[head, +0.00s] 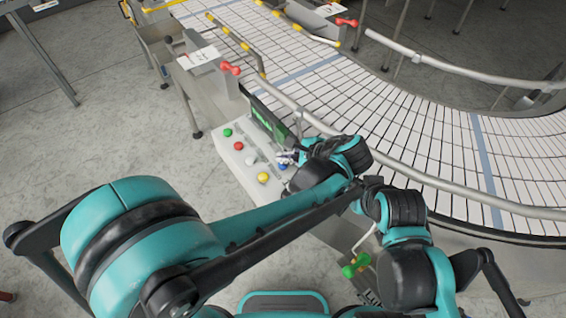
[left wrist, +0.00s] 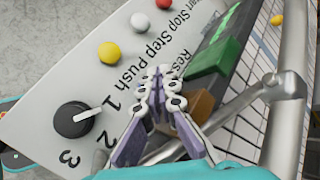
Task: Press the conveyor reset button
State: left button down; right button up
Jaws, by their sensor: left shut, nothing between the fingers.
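The sloped control panel (head: 240,165) carries green, red, white and yellow buttons in a row, with a blue button (head: 282,166) offset toward the conveyor. My left gripper (head: 287,157) is shut and empty, just above the panel by the blue button. In the left wrist view its fingertips (left wrist: 163,72) point at the panel beside the printed word Reset, which they partly cover. The blue button is hidden there behind the fingers. Whether the fingertips touch it, I cannot tell. The yellow button (left wrist: 109,51) and white button (left wrist: 139,21) are left of the fingers. My right gripper is not visible.
A black rotary knob (left wrist: 72,119) marked 1, 2, 3 sits left of the fingers. A dark screen (head: 268,122) stands at the panel's back edge. Beyond it, a metal guide rail (head: 420,185) borders the curved white conveyor (head: 400,120). A green handle (head: 354,266) is at lower right.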

pick_arm(q)
jog(key=shift+f, duration=0.1)
jog(key=shift+f+b, duration=0.35)
jog(key=shift+b, duration=0.05)
jog(key=shift+f, duration=0.15)
dwell(0.4)
jog(key=shift+s+f+b, duration=0.1)
jog(key=shift+f+b, duration=0.35)
jog(key=shift+b, duration=0.1)
jog(key=shift+r, duration=0.1)
dwell(0.5)
jog(key=shift+w+d+r+p, duration=0.1)
jog(key=shift+w+r+p, duration=0.05)
jog(key=shift+r+p, duration=0.3)
jog(key=shift+w+d+r+p, duration=0.15)
jog(key=shift+r+p, duration=0.15)
jog(key=shift+r, duration=0.2)
jog(key=shift+a, duration=0.1)
